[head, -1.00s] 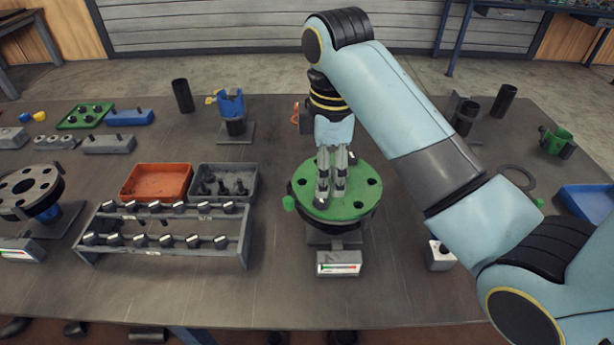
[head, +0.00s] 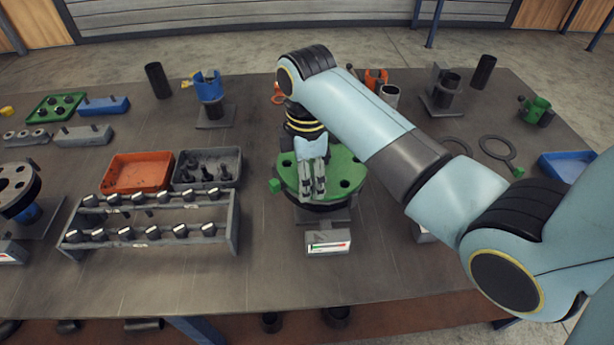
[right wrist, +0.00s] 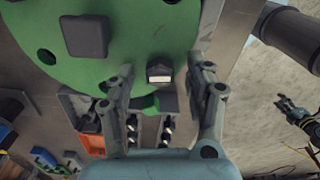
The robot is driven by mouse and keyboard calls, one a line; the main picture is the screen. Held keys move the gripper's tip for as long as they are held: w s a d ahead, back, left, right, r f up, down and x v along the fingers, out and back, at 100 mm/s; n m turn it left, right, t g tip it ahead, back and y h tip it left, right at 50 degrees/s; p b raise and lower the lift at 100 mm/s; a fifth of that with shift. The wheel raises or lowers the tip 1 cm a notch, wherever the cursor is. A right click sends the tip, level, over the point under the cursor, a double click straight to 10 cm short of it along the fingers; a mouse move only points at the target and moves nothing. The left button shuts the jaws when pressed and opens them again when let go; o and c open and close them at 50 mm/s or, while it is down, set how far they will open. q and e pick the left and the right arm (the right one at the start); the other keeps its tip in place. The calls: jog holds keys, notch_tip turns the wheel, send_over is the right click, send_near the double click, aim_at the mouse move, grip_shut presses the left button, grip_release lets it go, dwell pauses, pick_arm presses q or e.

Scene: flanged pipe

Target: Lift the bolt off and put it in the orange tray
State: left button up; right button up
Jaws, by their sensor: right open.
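The bolt (right wrist: 160,72) has a dark hex head with a bright side and sits on the green flange (right wrist: 125,45). My right gripper (right wrist: 165,92) is open, its fingers to either side of the bolt in the right wrist view. I cannot tell whether they touch it. In the head view my right gripper (head: 312,190) points down over the front part of the green flange (head: 345,172), and the bolt cannot be made out there. The orange tray (head: 112,187) lies to the left, beyond the bolt rack. No left gripper shows in the head view.
A grey bin (head: 236,179) with dark bolts adjoins the orange tray. A bolt rack (head: 236,235) stands in front of both. A box with a red-green gauge (head: 328,243) stands before the flange. The table's front is mostly clear.

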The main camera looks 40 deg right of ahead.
jog(key=shift+c, duration=0.3)
grip_shut()
jog(key=shift+w, duration=0.1)
